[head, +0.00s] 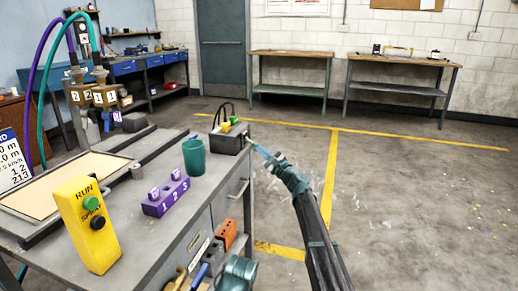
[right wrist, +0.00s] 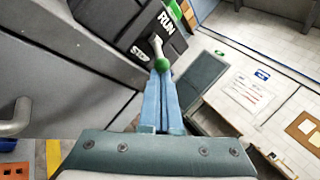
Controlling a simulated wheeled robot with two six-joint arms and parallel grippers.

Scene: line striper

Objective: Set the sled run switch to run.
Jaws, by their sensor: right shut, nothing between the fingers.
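The sled run switch is on a dark box (head: 230,138) at the far right corner of the grey bench. In the right wrist view the box face (right wrist: 178,42) carries the words RUN and STOP. A pale lever (right wrist: 156,44) with a green ball tip (right wrist: 162,65) stands out between the words; I cannot tell which way it is set. My right gripper (head: 262,152) is shut and empty beside the box. In the right wrist view its blue fingertips (right wrist: 163,76) meet the ball's outline; I cannot tell whether they touch it. My left gripper is not in view.
On the bench stand a green cup (head: 197,157), a purple numbered block (head: 166,197) and a yellow RUN/SPRAY button box (head: 88,225). Yellow and green buttons and a black cable show at the dark box. Floor right of the bench is open.

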